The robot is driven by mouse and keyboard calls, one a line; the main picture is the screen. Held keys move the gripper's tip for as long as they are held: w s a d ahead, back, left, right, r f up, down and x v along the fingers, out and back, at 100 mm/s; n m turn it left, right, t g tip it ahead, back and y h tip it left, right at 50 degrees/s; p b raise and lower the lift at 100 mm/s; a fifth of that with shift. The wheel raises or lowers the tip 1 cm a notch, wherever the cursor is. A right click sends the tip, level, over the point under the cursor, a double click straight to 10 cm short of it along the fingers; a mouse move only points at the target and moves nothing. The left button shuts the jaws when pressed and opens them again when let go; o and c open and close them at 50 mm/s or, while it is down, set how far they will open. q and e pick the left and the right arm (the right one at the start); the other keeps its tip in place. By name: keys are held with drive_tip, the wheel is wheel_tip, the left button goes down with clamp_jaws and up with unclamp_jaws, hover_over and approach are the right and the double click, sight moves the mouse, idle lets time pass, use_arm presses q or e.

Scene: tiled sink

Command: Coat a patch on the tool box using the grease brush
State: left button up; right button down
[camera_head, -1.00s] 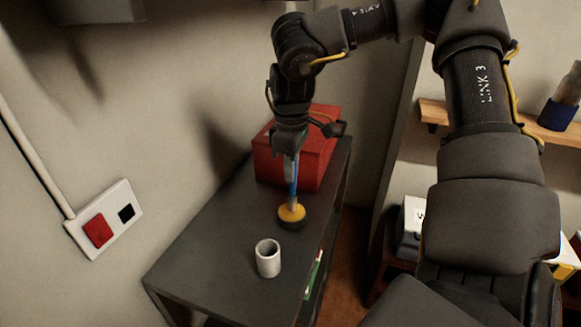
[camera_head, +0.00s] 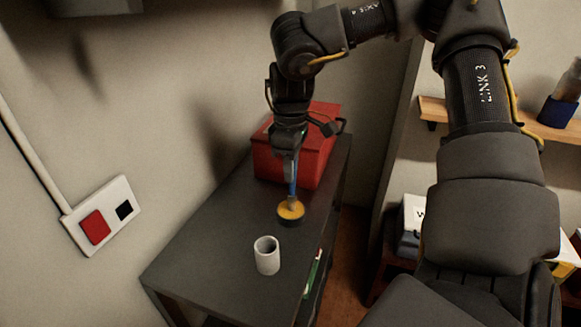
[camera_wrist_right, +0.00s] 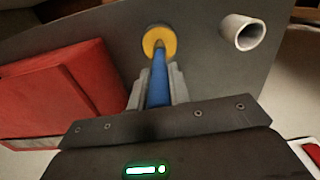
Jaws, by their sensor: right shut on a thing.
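The grease brush has a blue handle (camera_head: 293,183) and a greyish tip. My right gripper (camera_head: 289,172) is shut on the handle and holds the brush tip-down, a little tilted. The tip is at a round dark tin with yellow grease (camera_head: 282,212) on the dark table; I cannot tell how deep it sits. The right wrist view shows the blue handle (camera_wrist_right: 158,85) between the fingers and the yellow grease (camera_wrist_right: 150,38) beyond. The red tool box (camera_head: 315,163) stands behind the gripper, partly hidden by it, and left in the wrist view (camera_wrist_right: 65,95). My left gripper is not in view.
A white cup (camera_head: 267,258) stands in front of the tin on the dark table (camera_head: 215,250). The table runs along the wall, which carries a socket plate (camera_head: 104,217) with a red part. Shelves with objects stand at the right. The table's left front is clear.

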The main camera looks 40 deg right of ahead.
drive_tip(key=shift+f+b, duration=0.1)
drive_tip(key=shift+b, duration=0.35)
idle(1.6)
drive_tip(key=shift+r+p, duration=0.45)
drive_tip(key=shift+r, duration=0.45)
drive_tip(key=shift+r+p, duration=1.2)
drive_tip(key=shift+r, duration=1.45)
